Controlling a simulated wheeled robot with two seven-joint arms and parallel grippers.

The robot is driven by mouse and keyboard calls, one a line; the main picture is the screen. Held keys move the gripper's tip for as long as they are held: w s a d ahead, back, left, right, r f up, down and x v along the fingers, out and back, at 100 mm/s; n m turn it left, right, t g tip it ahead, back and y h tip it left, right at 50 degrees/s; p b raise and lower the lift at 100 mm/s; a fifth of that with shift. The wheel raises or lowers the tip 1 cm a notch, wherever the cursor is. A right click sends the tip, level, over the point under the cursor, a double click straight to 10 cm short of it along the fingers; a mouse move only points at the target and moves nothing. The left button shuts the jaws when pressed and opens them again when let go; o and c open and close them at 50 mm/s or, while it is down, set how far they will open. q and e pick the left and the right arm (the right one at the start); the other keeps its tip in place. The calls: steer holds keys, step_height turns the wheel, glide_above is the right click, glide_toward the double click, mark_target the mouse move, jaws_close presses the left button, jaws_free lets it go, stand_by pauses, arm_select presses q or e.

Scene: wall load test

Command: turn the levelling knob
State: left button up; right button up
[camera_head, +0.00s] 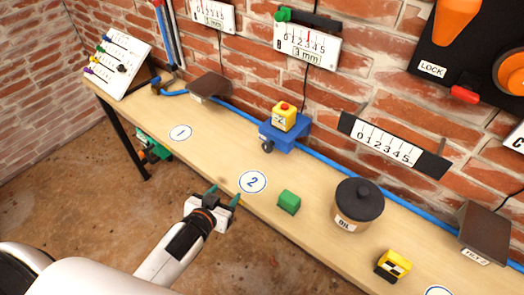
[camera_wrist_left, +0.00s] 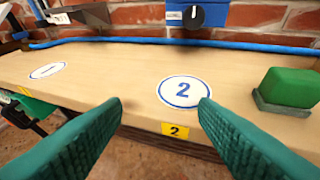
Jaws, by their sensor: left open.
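A black knob (camera_head: 267,146) sits on the front of a blue box (camera_head: 285,137) at the back of the bench; a yellow block (camera_head: 284,117) with a red top rests on this box. In the left wrist view the knob (camera_wrist_left: 193,16) is at the top, with a pale pointer line, on the blue box (camera_wrist_left: 217,14). My left gripper (camera_head: 224,194) is open and empty at the bench's front edge, near the round "2" mark (camera_head: 252,182). Its green fingers (camera_wrist_left: 160,104) point towards the bench, apart from the knob. My right gripper is not in view.
A green block (camera_head: 289,201), an oil pot (camera_head: 357,203) and a yellow-black block (camera_head: 393,265) stand to the right. A blue hose (camera_head: 337,167) runs along the wall. A scale reading "3 mm" (camera_head: 307,45) hangs above. The bench between "2" and the blue box is clear.

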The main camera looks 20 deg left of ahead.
mark_target(266, 148)
arm_select(q)
steer(key=w+d+r+m+t+h, duration=0.1)
steer(key=w+d+h, duration=0.1)
steer(key=w, duration=0.3)
steer(key=w+d+r+m+t+h+p, duration=0.1)
steer(key=w+h, duration=0.1)
steer(key=w, duration=0.3)
steer(key=w+d+r+m+t+h+p, duration=0.1)
steer(key=w+d+t+h, duration=0.1)
steer(key=w, duration=0.3)
steer(key=shift+w+d, duration=0.25)
steer(key=shift+d, duration=0.1)
steer(key=c, duration=0.9)
